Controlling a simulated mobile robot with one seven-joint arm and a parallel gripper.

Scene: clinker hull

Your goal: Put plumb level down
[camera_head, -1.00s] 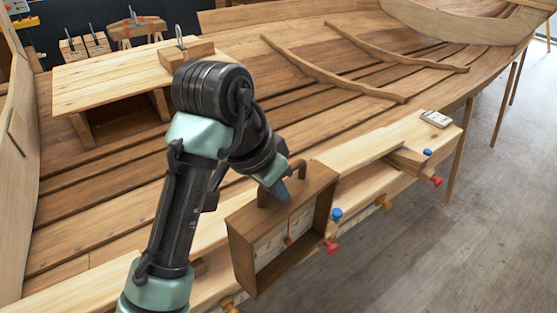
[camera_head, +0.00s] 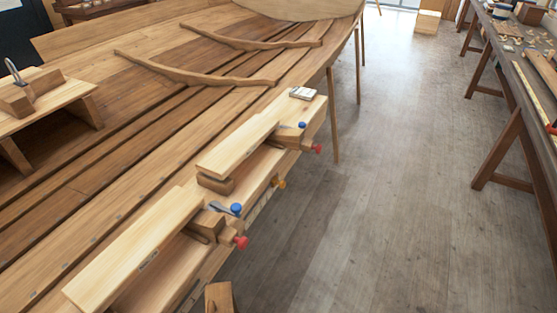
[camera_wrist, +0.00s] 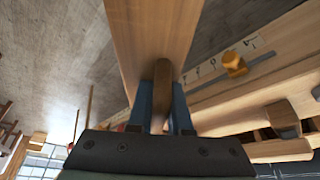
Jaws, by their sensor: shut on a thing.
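The plumb level (camera_wrist: 150,35) is a wooden box frame with a handle on top. In the wrist view my gripper (camera_wrist: 161,98) is shut on its brown handle, one blue finger on each side. The frame's pale wooden side extends away from the fingers to the top edge of the view. In the head view only a small brown corner of the plumb level (camera_head: 219,297) shows at the bottom edge. My gripper is out of that view. The plumb bob and the scale inside the frame are hidden.
The hull (camera_head: 130,150) fills the left of the head view, with planks and clamps with blue and red knobs (camera_head: 240,242) along its edge. The grey floor (camera_head: 380,150) is clear in the middle. A cluttered workbench (camera_head: 515,75) stands at the right.

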